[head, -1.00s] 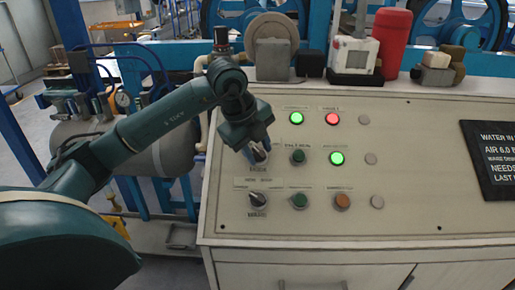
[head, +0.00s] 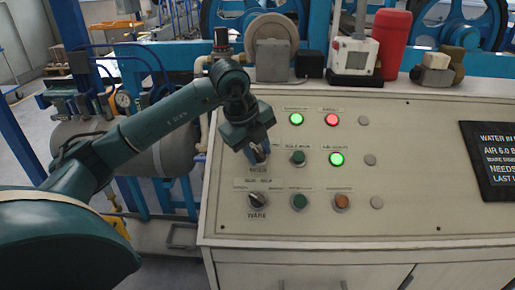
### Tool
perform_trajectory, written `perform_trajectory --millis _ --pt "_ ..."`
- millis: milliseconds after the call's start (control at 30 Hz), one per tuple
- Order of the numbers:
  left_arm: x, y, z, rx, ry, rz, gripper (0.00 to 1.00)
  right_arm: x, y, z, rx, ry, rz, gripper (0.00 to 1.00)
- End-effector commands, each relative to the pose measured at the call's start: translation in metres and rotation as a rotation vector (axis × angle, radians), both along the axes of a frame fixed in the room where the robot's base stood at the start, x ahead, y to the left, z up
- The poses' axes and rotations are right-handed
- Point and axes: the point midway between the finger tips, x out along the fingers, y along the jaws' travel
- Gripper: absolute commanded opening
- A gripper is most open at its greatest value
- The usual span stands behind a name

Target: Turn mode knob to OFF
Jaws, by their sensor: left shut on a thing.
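The control panel (head: 440,130) is a pale slanted face with knobs, buttons and lamps. My left gripper (head: 257,157) is at the upper knob (head: 259,157) in the left column, shut on it, with its fingers hiding most of the knob. A lower black knob (head: 257,201) with a pale pointer sits directly below it, untouched. The small labels around both knobs are too blurred to read surely, so I cannot tell which one is the mode knob or its setting. My right gripper is not in view.
Green buttons (head: 298,158) and (head: 299,202) and an orange button (head: 341,202) sit right of the knobs. Green and red lamps (head: 331,119) are lit. A black sign (head: 490,160) is at the far right. A red canister (head: 393,44) and other items stand along the panel's top edge.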

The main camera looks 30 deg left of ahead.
Motion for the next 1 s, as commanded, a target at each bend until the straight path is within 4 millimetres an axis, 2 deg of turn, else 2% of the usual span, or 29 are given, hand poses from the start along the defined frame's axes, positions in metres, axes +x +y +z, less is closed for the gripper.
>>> perform_trajectory --millis 400,700,1000 --pt "0.002 -0.001 0.004 0.138 0.084 -0.278 0.06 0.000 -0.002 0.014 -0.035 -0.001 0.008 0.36" --pt "0.003 -0.002 0.003 0.236 0.143 -0.474 0.06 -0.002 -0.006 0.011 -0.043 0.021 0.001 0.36" --pt "0.003 -0.002 0.002 0.293 0.178 -0.589 0.06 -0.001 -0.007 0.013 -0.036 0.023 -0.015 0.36"
